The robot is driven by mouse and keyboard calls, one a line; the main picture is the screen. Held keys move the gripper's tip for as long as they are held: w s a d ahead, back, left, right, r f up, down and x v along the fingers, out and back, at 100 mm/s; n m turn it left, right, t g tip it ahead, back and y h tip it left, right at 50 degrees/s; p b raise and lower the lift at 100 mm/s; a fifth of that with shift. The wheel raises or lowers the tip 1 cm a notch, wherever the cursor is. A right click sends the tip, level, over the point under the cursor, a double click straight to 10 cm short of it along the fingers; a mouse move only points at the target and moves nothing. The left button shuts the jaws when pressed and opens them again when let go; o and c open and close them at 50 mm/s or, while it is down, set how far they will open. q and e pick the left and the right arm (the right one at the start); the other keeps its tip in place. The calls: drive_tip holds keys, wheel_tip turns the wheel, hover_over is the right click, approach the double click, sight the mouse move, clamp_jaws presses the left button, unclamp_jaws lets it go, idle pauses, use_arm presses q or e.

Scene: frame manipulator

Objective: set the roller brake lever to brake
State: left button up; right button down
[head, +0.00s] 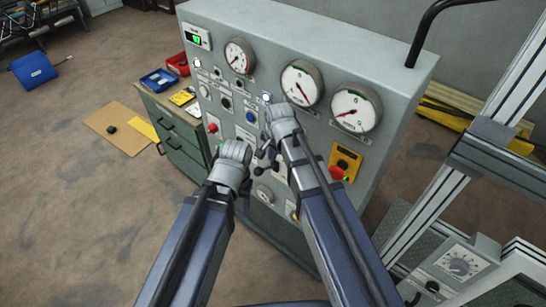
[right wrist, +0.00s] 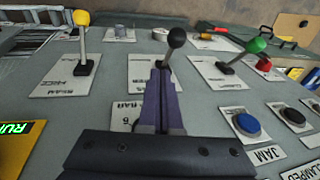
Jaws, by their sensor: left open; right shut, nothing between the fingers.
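In the right wrist view, a lever with a black knob (right wrist: 176,37) stands on a pale label plate. My shut, empty right gripper (right wrist: 161,78) points at its base; its fingertips overlap the lower shaft, and I cannot tell whether they touch. The label writing is too unclear to tell which lever is the roller brake. In the head view, my right gripper (head: 280,122) is against the panel middle. My open left gripper (head: 234,162) is lower left, fingertips hidden.
The grey control cabinet (head: 395,62) carries several round gauges and a red stop button (head: 337,173). A blue button (right wrist: 246,125) is right of my right gripper. A metal frame (head: 440,205) stands at the right. The floor at the left is mostly open.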

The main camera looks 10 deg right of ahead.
sight(263, 170)
drive_tip(key=a+f+b, duration=0.1)
drive_tip(key=f+b, duration=0.1)
drive_tip(key=w+a+f+b, duration=0.1)
drive_tip(key=f, duration=0.1)
drive_tip(key=a+f+b, duration=0.1)
drive_tip(key=f+b, duration=0.1)
drive_tip(key=shift+w+f+b, duration=0.3)
drive_tip(key=shift+f, duration=0.05)
drive_tip(key=shift+s, duration=0.1)
